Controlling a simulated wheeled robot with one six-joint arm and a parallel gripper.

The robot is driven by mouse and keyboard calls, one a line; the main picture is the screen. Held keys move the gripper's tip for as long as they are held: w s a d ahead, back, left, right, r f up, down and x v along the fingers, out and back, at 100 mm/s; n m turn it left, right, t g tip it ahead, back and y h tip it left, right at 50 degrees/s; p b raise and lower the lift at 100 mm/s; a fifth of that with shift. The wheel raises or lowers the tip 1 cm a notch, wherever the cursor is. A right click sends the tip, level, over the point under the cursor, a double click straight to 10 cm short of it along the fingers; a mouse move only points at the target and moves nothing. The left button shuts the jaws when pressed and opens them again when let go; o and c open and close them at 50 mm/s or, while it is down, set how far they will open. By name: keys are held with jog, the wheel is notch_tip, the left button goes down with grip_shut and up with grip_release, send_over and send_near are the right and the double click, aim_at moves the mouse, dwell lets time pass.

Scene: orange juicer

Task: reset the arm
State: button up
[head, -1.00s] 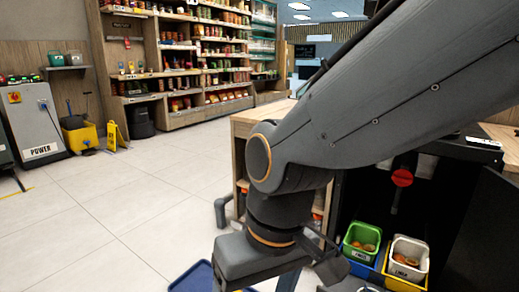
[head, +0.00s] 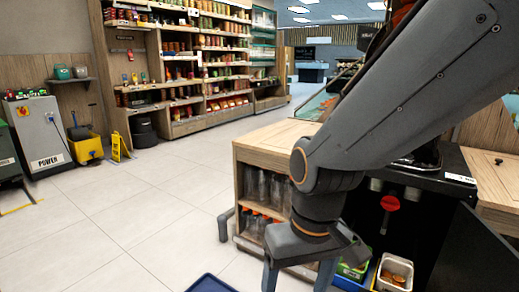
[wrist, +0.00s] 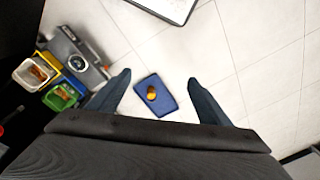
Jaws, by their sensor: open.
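My gripper (wrist: 158,82) is open and empty in the wrist view, its two fingers spread wide. Below it, on the floor, is a blue tray (wrist: 165,105) with a small orange-yellow item (wrist: 152,94) on it. In the head view my gripper (head: 298,275) hangs at the bottom, fingers pointing down, in front of the wooden counter. The fingertips are partly cut off by the frame. The tray's edge (head: 210,284) shows at the bottom. My arm reaches in from the upper right and hides part of the counter and the black machine.
A wooden counter (head: 262,147) with bottles inside stands behind my gripper. A black machine with a red knob (head: 390,203) is at the right. Green (wrist: 60,97) and white (wrist: 35,72) bins stand at left in the wrist view.

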jog(key=s+d+r+m+h+p, duration=0.1)
jog(key=s+d+r+m+p, duration=0.1)
jog(key=d+r+p, duration=1.1)
jog(key=shift+r+m+p, duration=0.6)
jog(key=shift+r+p, duration=0.45)
jog(key=shift+p, duration=1.9)
jog(key=shift+s, duration=0.1)
